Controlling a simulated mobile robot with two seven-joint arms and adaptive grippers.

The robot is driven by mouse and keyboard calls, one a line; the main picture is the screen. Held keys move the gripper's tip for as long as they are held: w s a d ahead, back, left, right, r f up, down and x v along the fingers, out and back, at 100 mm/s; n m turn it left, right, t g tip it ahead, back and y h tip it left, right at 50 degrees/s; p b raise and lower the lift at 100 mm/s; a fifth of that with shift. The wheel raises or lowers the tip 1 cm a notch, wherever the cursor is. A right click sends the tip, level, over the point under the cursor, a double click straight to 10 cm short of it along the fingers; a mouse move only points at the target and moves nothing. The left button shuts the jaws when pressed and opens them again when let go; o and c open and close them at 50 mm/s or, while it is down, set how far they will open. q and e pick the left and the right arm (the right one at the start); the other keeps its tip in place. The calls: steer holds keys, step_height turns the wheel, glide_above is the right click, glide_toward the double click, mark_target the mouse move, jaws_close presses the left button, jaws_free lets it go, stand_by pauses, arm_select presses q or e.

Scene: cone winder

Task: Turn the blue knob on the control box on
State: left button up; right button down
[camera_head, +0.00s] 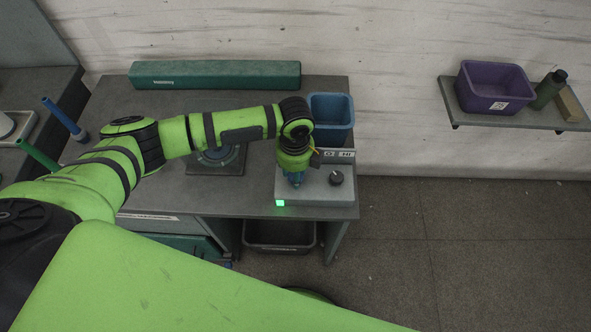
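The grey control box (315,196) stands at the front right corner of the table. The blue knob (296,183) is on its left part, mostly hidden under my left gripper. My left gripper (295,176) comes down from above, at or just over the blue knob. I cannot tell whether its fingers touch or grip the knob, or how the knob is turned. A green light (280,203) glows at the box's front left corner. A black knob (336,178) sits on the right of the box, clear of the gripper. My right gripper is not in view.
A blue bin (331,112) stands behind the box, close to my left wrist. A long green case (215,74) lies at the table's back edge. A dark round device (217,162) lies under my forearm. A wall shelf (520,116) holds a purple bin (494,88).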

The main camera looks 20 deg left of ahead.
arm_select(q)
steer(key=shift+w+a+m, duration=0.15)
steer(key=shift+a+m, duration=0.1)
steer(key=shift+m, duration=0.35)
steer(key=o, duration=1.1)
steer(key=shift+o, duration=0.2)
steer(key=shift+d+r, duration=0.15)
steer(key=shift+r, duration=0.1)
step_height(320, 180, up, 11)
steer(key=shift+a+r, duration=0.2)
